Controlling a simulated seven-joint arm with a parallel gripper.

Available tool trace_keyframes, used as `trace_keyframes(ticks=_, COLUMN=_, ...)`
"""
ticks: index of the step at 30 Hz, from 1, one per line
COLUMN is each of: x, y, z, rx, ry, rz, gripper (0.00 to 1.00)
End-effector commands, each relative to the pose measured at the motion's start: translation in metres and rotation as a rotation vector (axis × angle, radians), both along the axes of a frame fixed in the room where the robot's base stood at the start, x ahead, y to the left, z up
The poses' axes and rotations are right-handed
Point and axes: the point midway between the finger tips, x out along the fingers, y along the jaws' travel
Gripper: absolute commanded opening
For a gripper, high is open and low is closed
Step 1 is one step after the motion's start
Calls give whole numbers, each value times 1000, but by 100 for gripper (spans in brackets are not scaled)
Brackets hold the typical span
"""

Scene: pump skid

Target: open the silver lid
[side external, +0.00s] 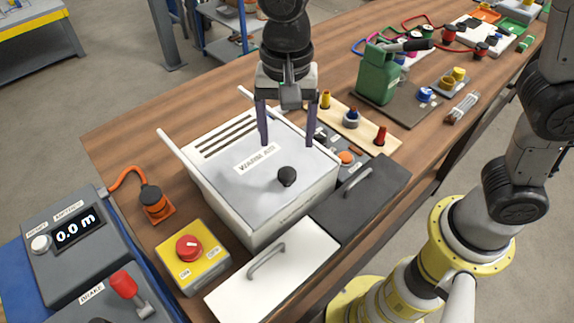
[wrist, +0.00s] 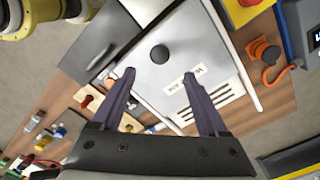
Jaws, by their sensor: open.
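The silver lid (side external: 245,165) is the flat grey top of a white box with slots, labelled "WARM AID". It looks closed, with a black round knob (side external: 287,176) near its front edge. In the wrist view the lid (wrist: 178,70) and its knob (wrist: 159,54) lie beyond my fingertips. My gripper (side external: 287,142) is open and empty, pointing down above the lid's back right part, behind the knob. In the wrist view my gripper (wrist: 158,76) shows both fingers spread apart, with the knob a little ahead, between their lines. No contact with the knob shows.
A yellow box with a red knob (side external: 189,247) stands left of the white box. A white panel with a handle (side external: 270,275) and a dark panel (side external: 358,200) lie in front.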

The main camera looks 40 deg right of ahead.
Motion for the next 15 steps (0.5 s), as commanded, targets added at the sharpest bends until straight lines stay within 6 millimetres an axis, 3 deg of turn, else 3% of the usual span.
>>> trace_keyframes(ticks=9, x=-1, y=-1, z=-62, rx=-1, ry=3, rz=-1, gripper=77)
trace_keyframes(ticks=15, x=0, y=-1, z=-85, rx=-1, ry=1, rz=-1, gripper=77)
